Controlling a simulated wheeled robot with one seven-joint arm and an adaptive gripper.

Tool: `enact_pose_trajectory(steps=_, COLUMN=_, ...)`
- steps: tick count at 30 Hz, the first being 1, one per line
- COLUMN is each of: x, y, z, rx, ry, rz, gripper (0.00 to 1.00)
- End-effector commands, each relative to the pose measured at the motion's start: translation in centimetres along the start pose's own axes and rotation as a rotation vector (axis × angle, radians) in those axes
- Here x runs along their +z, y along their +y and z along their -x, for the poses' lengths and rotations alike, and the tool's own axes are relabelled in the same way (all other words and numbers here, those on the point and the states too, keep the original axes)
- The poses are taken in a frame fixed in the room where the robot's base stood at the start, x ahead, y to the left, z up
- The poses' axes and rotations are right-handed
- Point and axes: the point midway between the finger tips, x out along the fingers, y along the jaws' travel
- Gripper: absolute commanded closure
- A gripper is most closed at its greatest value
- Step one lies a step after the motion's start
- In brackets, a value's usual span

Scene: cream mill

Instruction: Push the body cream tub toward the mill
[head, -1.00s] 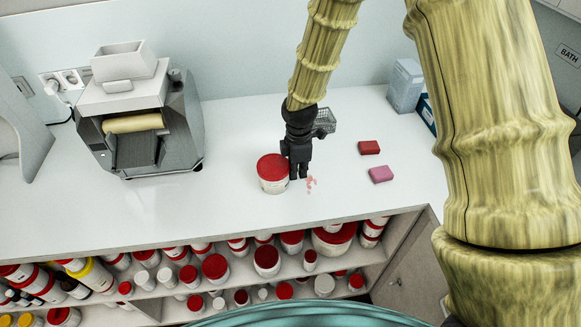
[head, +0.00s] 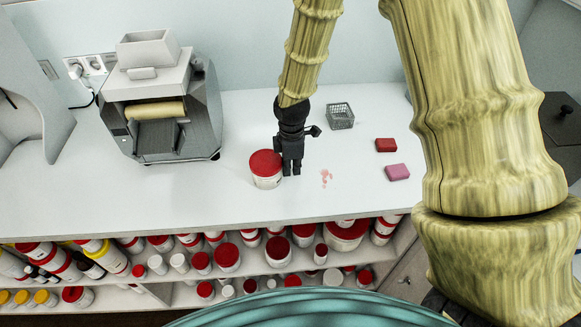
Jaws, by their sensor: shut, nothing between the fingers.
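The body cream tub (head: 266,181) is white with a red lid and stands upright on the white counter, right of the mill. The mill (head: 163,115) is a grey machine with a white hopper on top and a cream roller in its front opening. A stretch of bare counter lies between the mill and the tub. My gripper (head: 291,170) points down at the tub's right side, shut and empty. It appears to touch the tub, and overlaps its right edge in this view.
A wire basket (head: 340,116), a red bar (head: 386,145) and a pink bar (head: 397,172) are farther right. Shelves (head: 240,290) of jars sit below the counter's front edge (head: 220,233).

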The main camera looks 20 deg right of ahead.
Motion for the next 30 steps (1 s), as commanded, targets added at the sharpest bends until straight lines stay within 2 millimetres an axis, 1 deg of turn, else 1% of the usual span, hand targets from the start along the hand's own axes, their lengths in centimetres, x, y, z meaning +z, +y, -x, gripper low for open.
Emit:
enact_pose_trajectory(steps=4, x=1.1, y=0.1, z=0.2, rx=0.000, ry=0.001, rz=0.002, gripper=1.00)
enact_pose_trajectory(steps=9, x=3.2, y=0.4, z=0.2, rx=0.000, ry=0.001, rz=0.006, gripper=1.00)
enact_pose_trajectory(steps=11, x=3.2, y=0.5, z=0.5, rx=0.003, ry=0.002, rz=0.008, gripper=1.00)
enact_pose_trajectory(steps=17, x=3.2, y=0.4, z=2.4, rx=0.002, ry=0.002, rz=0.007, gripper=1.00)
enact_pose_trajectory(steps=30, x=3.1, y=0.5, z=7.5, rx=0.003, ry=0.003, rz=0.008, gripper=1.00)
